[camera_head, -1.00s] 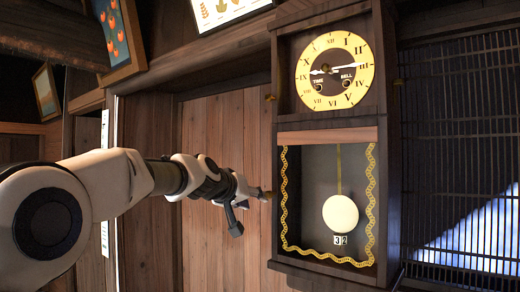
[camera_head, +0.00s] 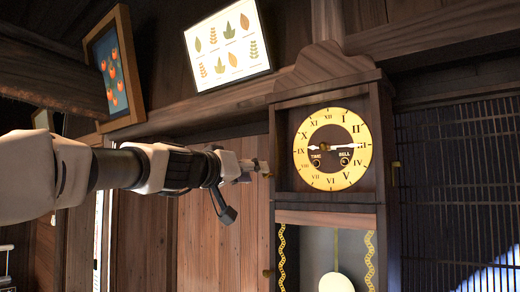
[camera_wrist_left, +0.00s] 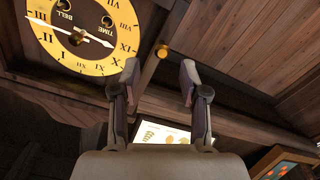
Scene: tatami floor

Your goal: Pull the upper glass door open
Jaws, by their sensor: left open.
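The wall clock's upper glass door (camera_head: 288,186) covers the gold dial (camera_head: 332,150) and looks shut. Its small brass knob (camera_wrist_left: 162,51) sits on the door's left side in the head view. My left gripper (camera_head: 258,167) is at that knob, coming from the left. In the left wrist view my left gripper (camera_wrist_left: 160,75) is open, and the knob appears between and just beyond its fingertips. I cannot tell whether they touch it. My right gripper is not in view.
The lower clock case with its pendulum (camera_head: 336,283) is below, with a second knob (camera_head: 267,273) at its left. A leaf picture (camera_head: 228,42) and a fruit picture (camera_head: 115,72) hang up left. A dark lattice (camera_head: 455,180) stands right of the clock.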

